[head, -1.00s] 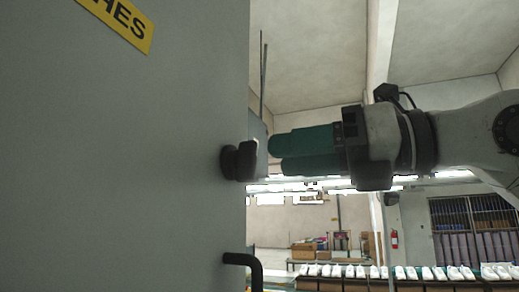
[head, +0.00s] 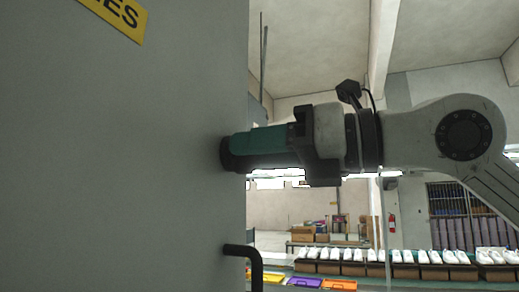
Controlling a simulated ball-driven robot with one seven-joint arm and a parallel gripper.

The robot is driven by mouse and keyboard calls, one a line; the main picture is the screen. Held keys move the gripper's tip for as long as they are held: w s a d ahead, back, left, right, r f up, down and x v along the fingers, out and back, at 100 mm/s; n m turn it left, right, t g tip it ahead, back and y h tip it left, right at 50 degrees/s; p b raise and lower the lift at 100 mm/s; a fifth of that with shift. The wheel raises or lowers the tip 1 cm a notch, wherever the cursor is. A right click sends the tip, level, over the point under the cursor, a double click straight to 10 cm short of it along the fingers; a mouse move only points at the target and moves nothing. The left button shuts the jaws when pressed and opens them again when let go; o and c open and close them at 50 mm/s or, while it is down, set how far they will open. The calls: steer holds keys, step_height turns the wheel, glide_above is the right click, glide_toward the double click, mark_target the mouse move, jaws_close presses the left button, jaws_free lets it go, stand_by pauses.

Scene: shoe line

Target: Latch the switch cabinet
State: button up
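The grey switch cabinet door (head: 120,170) fills the left of the head view, with part of a yellow label (head: 118,16) at its top. A round black latch knob (head: 228,155) sits near the door's right edge. My gripper (head: 240,150) comes in from the right, and its green fingers reach the knob and cover most of it. The fingers overlap one another in this view, so I cannot see the gap between them or whether they press on the knob. A black bent handle (head: 247,255) is on the door below the knob.
Behind, a long rack carries a row of white shoes (head: 400,256). Purple and orange trays (head: 305,282) lie low in front of it. Boxes (head: 308,233) and a red fire extinguisher (head: 391,222) are farther back.

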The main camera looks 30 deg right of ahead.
steer(key=shift+c, duration=1.1)
steer(key=shift+n+b, duration=1.25)
steer(key=shift+n, duration=0.35)
steer(key=o, duration=0.7)
steer(key=shift+o, duration=0.2)
steer(key=shift+s, duration=0.1)
steer(key=b+v, duration=0.2)
steer(key=v, duration=0.8)
steer(key=shift+s+d+b, duration=0.25)
steer(key=shift+b, duration=0.1)
